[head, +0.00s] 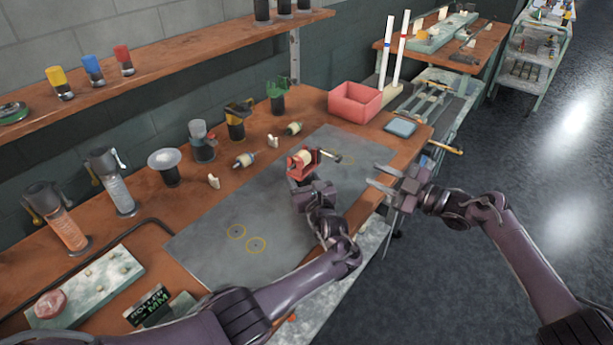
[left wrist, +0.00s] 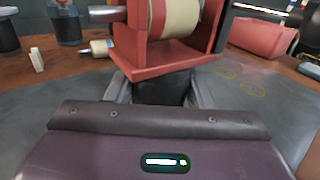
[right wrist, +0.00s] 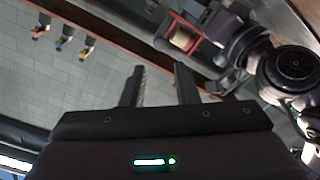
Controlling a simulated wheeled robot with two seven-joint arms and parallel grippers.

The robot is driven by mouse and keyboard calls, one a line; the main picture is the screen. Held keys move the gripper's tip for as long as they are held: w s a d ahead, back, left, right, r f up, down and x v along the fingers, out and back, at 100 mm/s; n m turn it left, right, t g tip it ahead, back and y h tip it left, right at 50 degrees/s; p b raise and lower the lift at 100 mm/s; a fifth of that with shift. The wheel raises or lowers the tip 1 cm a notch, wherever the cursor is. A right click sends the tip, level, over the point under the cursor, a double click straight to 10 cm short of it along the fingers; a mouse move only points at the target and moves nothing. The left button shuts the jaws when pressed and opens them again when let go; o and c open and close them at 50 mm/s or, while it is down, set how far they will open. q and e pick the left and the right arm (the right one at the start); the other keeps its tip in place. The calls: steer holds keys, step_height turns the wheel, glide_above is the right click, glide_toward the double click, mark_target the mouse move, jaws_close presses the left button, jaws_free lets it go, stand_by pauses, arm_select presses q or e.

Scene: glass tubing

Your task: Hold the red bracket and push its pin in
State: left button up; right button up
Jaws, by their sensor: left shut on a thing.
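The red bracket (head: 294,169) with a cream roller in it is over the grey mat in the head view. My left gripper (head: 308,187) is shut on the bracket's lower part. In the left wrist view the bracket (left wrist: 165,62) sits between the finger ends, with the cream roller (left wrist: 177,18) in it. A pin (head: 332,156) with a dark end sticks out of the bracket's right side in the head view. My right gripper (head: 385,191) is open and empty, to the right of the bracket and apart from it, beyond the bench's front edge. The right wrist view shows its fingers (right wrist: 160,88) apart.
A red bin (head: 355,101) and a blue pad (head: 400,127) are at the bench's right end. Spare rollers (head: 244,160) and several holders stand behind the mat. The mat's front left (head: 215,255) is clear.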

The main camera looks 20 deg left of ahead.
steer(key=shift+a+r, duration=0.15)
steer(key=shift+a, duration=0.15)
steer(key=shift+c, duration=1.3)
steer(key=a+r+m+h, duration=0.1)
steer(key=a+m, duration=0.1)
steer(key=a+r+m, duration=0.1)
steer(key=a, duration=0.1)
steer(key=a+r+m+h, duration=0.1)
steer(key=a+m, duration=0.1)
steer(key=shift+w+m+h, duration=0.15)
steer(key=shift+m+h, duration=0.15)
jaws_close()
step_height(320, 180, up, 5)
steer(key=s+a+m+h, duration=0.1)
steer(key=s+m+h, duration=0.1)
steer(key=m+h, duration=0.5)
steer(key=s+d+r+m+h, duration=0.1)
steer(key=d+r+m+h, duration=0.2)
steer(key=d+m, duration=0.3)
steer(key=shift+d+m, duration=0.4)
steer(key=shift+m, duration=1.6)
steer(key=shift+f, duration=0.1)
